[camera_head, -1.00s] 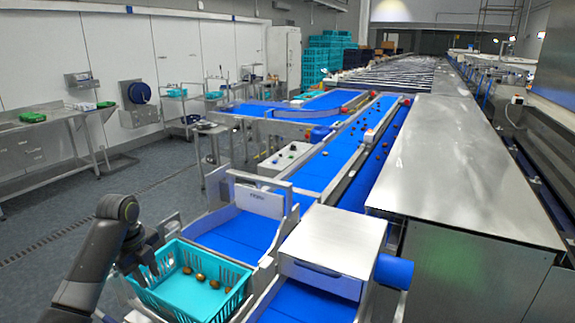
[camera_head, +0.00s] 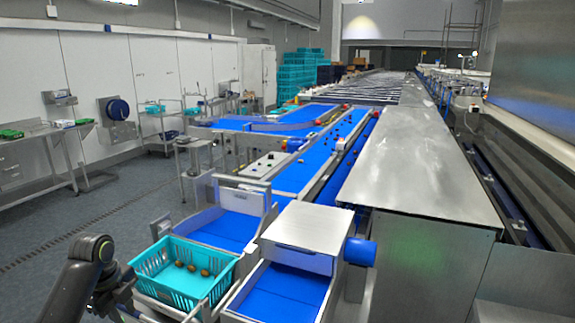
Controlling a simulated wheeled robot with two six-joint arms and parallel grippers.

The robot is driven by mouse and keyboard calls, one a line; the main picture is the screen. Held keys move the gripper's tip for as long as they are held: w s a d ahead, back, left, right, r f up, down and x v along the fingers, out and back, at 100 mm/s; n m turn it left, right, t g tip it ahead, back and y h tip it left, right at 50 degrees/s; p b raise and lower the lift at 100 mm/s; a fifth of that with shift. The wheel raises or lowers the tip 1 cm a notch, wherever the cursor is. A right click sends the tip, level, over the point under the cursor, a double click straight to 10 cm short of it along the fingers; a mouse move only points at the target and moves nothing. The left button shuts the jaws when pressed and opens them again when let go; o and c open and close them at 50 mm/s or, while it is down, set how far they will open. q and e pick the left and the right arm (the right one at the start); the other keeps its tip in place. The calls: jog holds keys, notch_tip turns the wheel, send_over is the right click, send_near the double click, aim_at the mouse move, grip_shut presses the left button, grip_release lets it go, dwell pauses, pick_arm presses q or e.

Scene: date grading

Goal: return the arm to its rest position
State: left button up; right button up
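My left arm comes in at the lower left. Its gripper (camera_head: 118,292) is beside the left wall of the teal crate (camera_head: 208,287), low and outside it. The fingers are dark and partly cut off or overlapped, so I cannot tell whether they are open or shut. Several brown dates (camera_head: 192,268) lie on the crate floor, clear of the gripper. My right arm and gripper are not in view.
The crate stands beside blue conveyor chutes (camera_head: 222,229) and a metal box (camera_head: 308,228). A long steel cover (camera_head: 420,165) fills the right side. Steel tables (camera_head: 45,150) stand at the far left. Grey floor (camera_head: 100,215) between is open.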

pick_arm(q)
jog(key=s+d+f+n, duration=0.2)
jog(key=s+f+n, duration=0.2)
jog(key=s+f, duration=0.3)
jog(key=s+d+f+n, duration=0.3)
jog(key=s+f+n, duration=0.1)
jog(key=s+f, duration=0.3)
jog(key=s+d+r+n+t+y, duration=0.1)
jog(key=s+d+n+t+y, duration=0.15)
jog(key=s+n, duration=1.5)
jog(key=s+a+f+m+g+b, duration=0.1)
jog(key=s+f+m, duration=0.1)
jog(key=f, duration=1.1)
jog(key=s+a+f+m+g+b, duration=0.1)
jog(key=s+f+m+b, duration=0.1)
jog(key=f, duration=1.2)
jog(key=s+d+f+h+b, duration=0.1)
jog(key=s+d+f+b, duration=0.1)
jog(key=s+f, duration=1.2)
notch_tip(320, 180, down, 4)
jog(key=shift+s+f+g, duration=0.1)
jog(key=shift+s+g, duration=0.25)
jog(key=shift+s, duration=0.05)
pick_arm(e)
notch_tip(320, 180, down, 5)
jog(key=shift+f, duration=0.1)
